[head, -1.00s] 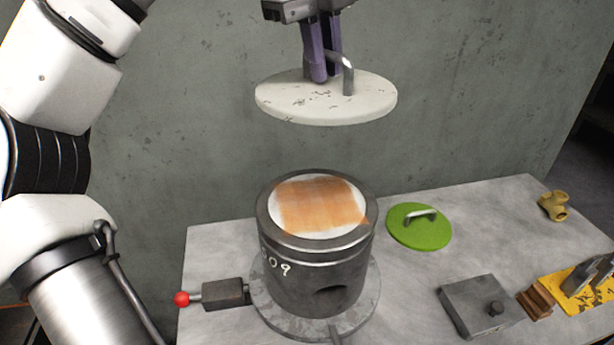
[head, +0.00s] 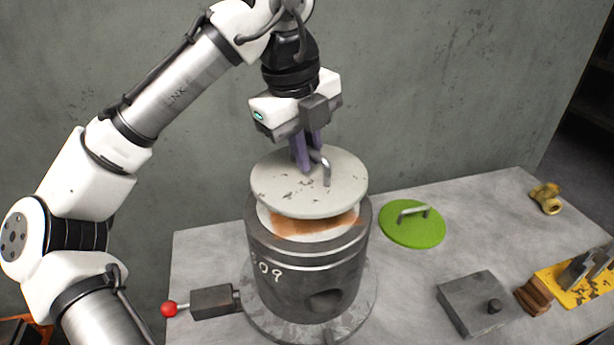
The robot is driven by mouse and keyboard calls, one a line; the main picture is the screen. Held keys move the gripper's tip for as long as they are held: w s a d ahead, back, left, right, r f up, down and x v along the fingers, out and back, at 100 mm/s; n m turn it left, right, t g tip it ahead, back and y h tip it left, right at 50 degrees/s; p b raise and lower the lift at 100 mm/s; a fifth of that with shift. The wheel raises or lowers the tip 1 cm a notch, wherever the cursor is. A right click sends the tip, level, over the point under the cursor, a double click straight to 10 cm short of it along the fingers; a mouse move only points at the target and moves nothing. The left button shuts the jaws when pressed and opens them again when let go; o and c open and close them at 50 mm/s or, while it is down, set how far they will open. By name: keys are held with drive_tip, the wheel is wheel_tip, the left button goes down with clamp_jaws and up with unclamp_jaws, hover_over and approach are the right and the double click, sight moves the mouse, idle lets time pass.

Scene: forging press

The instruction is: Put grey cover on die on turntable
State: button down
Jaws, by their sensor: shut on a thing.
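The grey cover (head: 290,195) is a round, pale, chipped disc with a bent metal handle. My gripper (head: 310,165) is shut on its handle and holds it roughly level over the die. The die (head: 300,275) is a dark metal cylinder with a white "09" mark and a hole low on its side. Its top, with an orange-brown and white surface, shows in front below the cover; the cover hides the rest. The cover appears a little above the die's rim, slightly to the back. The die stands on the round grey turntable (head: 258,318).
A green cover (head: 415,232) with a handle lies on the table (head: 400,275) right of the die. A red-knobbed lever (head: 169,309) sticks out left. At right are a grey block (head: 470,303), a brass fitting (head: 545,198) and a yellow plate (head: 580,290). A wall stands behind.

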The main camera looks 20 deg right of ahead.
sight(307, 179)
drive_tip(key=shift+f, duration=2.35)
drive_tip(key=shift+f, duration=0.2)
drive_tip(key=c, duration=1.5)
unclamp_jaws()
wheel_tip(307, 179, up, 12)
drive_tip(key=a, duration=0.2)
drive_tip(key=shift+s+a, duration=0.15)
drive_tip(key=shift+s, duration=0.3)
